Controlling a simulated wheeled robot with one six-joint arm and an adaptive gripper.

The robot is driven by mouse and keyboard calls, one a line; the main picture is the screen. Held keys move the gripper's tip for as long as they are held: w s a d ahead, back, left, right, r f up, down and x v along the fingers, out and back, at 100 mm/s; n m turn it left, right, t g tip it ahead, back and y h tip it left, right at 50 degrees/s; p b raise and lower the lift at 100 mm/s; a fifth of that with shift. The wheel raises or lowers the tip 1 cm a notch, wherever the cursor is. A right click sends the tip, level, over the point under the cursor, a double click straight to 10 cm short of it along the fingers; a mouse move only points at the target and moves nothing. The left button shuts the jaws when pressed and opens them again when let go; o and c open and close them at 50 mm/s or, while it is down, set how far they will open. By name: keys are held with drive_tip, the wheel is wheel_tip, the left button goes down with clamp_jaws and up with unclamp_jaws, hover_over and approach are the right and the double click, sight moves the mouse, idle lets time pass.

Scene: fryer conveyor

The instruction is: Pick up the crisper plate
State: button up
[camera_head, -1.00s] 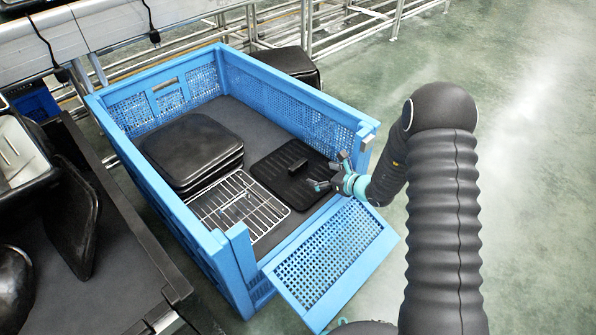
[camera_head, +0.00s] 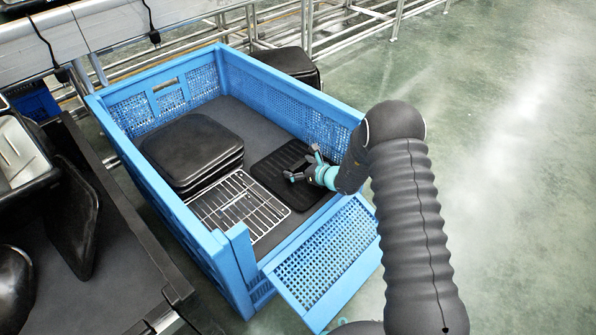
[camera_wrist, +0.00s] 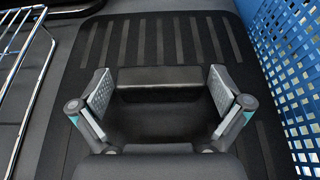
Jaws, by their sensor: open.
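The crisper plate (camera_head: 272,172) is a flat black ribbed plate with a raised block-like handle. It lies on the floor of the blue crate, at the right side. In the wrist view the plate (camera_wrist: 150,42) fills the middle, and its handle (camera_wrist: 160,76) stands between my two fingers. My gripper (camera_head: 300,166) is over the plate, and in the wrist view my gripper (camera_wrist: 160,88) is open with a finger at each end of the handle. A gap seems to show at each side; contact is not clear. In the head view my gripper hides the handle.
The blue crate (camera_head: 172,222) has tall mesh walls and a lowered front flap (camera_head: 325,262). A wire rack (camera_head: 238,205) lies left of the plate, with stacked black trays (camera_head: 192,150) behind it. A dark bench (camera_head: 105,245) stands left of the crate.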

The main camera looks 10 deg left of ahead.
drive_tip(key=c, duration=1.2)
drive_tip(key=shift+r, duration=0.1)
